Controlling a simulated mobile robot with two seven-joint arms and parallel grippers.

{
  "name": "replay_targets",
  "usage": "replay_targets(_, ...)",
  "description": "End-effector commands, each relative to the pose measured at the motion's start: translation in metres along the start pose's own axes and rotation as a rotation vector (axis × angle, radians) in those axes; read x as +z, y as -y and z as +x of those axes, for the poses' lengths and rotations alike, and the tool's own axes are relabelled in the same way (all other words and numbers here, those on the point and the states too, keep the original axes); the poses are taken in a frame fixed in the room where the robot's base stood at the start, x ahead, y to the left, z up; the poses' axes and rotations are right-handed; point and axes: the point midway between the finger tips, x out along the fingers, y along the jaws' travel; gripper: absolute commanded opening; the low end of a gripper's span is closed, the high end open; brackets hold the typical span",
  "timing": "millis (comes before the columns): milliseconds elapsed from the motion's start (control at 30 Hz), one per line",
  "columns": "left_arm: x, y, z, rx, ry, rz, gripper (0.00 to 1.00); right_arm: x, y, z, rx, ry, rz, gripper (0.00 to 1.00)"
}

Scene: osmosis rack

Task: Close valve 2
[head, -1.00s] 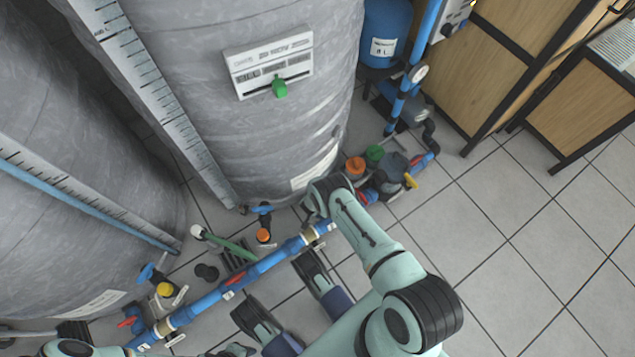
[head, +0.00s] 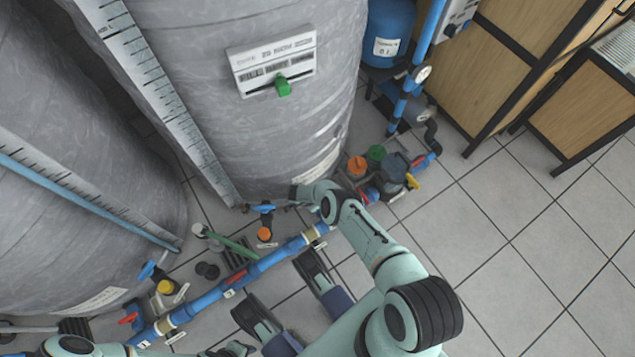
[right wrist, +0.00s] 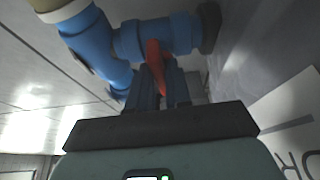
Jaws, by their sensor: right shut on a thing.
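In the right wrist view, a red valve handle (right wrist: 155,59) sits on a blue valve body (right wrist: 178,32). The handle points from the body towards my gripper and appears to lie across the short pipe run. My right gripper (right wrist: 160,85) is shut on this handle, with a dark finger on each side. In the head view my right gripper (head: 297,193) is at the foot of the large grey tank (head: 250,150), pointing left. The handle is hidden there, and I cannot read a valve number. My left gripper is not clearly in view.
A blue pipe line (head: 205,301) runs along the floor with red handles. Blue-handled taps with an orange cap (head: 264,234) and a yellow cap (head: 165,287) stand beside it. A pump (head: 394,168) is right of my wrist. Tiled floor at the right is clear.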

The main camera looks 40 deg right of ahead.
Motion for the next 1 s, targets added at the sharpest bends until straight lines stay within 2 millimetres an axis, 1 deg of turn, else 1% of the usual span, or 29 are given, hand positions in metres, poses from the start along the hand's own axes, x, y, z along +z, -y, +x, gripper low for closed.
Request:
replay_targets(33,-0.0001,0.0000,0.0000,0.000,0.000,0.000,0.39,-0.0006,0.0028,-0.0005,-0.004,0.001,0.011,0.00)
replay_targets(567,0.0000,0.0000,0.0000,0.000,0.000,0.000,0.39,-0.0016,0.0033,-0.0007,0.003,-0.001,0.029,0.00)
replay_targets(600,0.0000,0.0000,0.0000,0.000,0.000,0.000,0.39,-0.0016,0.0033,-0.0007,0.003,-0.001,0.029,0.28)
replay_targets(633,0.0000,0.0000,0.0000,0.000,0.000,0.000,0.39,-0.0015,0.0032,-0.0006,0.003,-0.001,0.029,0.38)
replay_targets(667,0.0000,0.0000,0.0000,0.000,0.000,0.000,0.39,-0.0015,0.0030,-0.0006,0.004,-0.001,0.029,0.39)
replay_targets(900,-0.0001,0.0000,-0.0001,0.000,0.000,0.000,0.39,-0.0008,0.0016,-0.0004,0.008,-0.001,0.028,0.39)
replay_targets(1000,-0.0019,-0.0018,-0.0020,0.004,-0.009,0.003,0.39,-0.0007,0.0013,-0.0037,0.008,0.000,0.028,0.39)
